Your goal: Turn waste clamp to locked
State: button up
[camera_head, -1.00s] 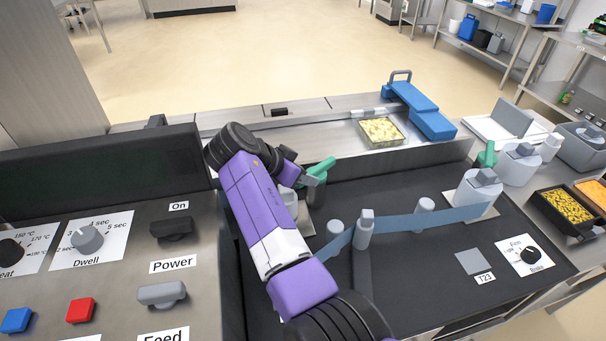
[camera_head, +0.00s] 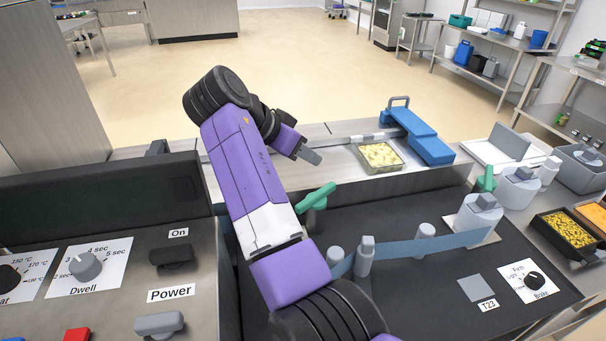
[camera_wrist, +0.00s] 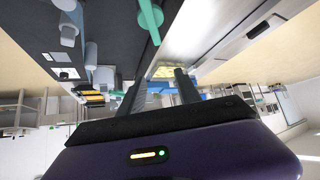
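A green clamp handle (camera_head: 316,197) stands on the dark deck near the left end of the blue film, pointing up and to the right. It also shows at the top of the wrist view (camera_wrist: 150,18). A second green handle (camera_head: 486,180) stands by the right film reel. No label shows which one is the waste clamp. My gripper (camera_head: 312,157) is above and beyond the nearer handle, apart from it. In the wrist view its two fingers are spread with nothing between them. My arm hides the area left of the nearer handle.
The blue film (camera_head: 420,246) runs between upright grey posts to the right reel (camera_head: 478,215). A food tray (camera_head: 380,156) and a blue hinged part (camera_head: 428,145) lie on the metal track behind. The control panel (camera_head: 120,235) is at left.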

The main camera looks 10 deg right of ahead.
jog(key=shift+r, duration=2.8)
